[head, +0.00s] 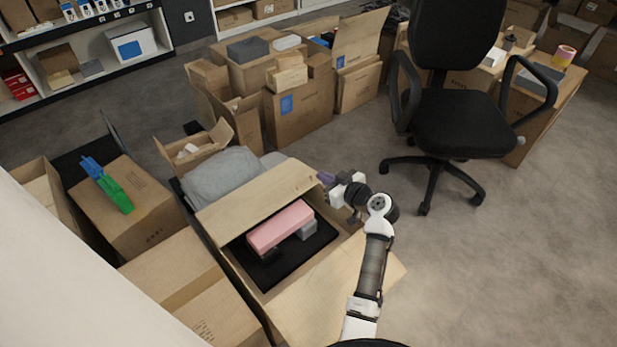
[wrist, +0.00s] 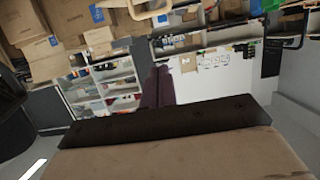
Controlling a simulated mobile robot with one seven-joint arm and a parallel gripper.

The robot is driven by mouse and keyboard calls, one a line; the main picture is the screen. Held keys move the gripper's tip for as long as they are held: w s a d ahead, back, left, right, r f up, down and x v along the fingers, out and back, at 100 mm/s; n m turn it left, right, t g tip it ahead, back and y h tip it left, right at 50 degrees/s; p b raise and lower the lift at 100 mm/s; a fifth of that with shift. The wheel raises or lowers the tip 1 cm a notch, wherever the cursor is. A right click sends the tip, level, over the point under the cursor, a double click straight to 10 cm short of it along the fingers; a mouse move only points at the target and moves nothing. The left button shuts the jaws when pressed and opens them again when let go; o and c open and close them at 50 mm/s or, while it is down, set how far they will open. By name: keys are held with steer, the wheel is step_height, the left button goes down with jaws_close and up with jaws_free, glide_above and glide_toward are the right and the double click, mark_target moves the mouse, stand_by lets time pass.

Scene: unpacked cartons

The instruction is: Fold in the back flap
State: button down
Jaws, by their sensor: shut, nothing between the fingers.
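An open brown carton (head: 266,290) stands low in the middle of the head view. Its back flap (head: 250,196) is a long tan panel along the far side, up and not lying over the opening. Inside are a pink box (head: 280,226), a small grey item (head: 308,230) and a black lining or item. The fingers (wrist: 158,85) also show in the wrist view, above a dark edge and a brown surface I cannot identify surely.
A broad flap (head: 345,285) spreads outward at the carton's near right, under my arm. A grey cloth-like bundle (head: 222,178) lies just behind the back flap. Closed cartons (head: 135,205) stand left. A black office chair (head: 455,125) stands behind right. Floor at right is clear.

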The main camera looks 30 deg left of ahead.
glide_above(309, 188)
steer(key=shift+a+f+p, duration=0.15)
steer(key=shift+f+p, duration=0.2)
steer(key=shift+f, duration=0.6)
step_height(309, 188, down, 3)
steer(key=shift+r, duration=0.15)
steer(key=shift+f, duration=0.75)
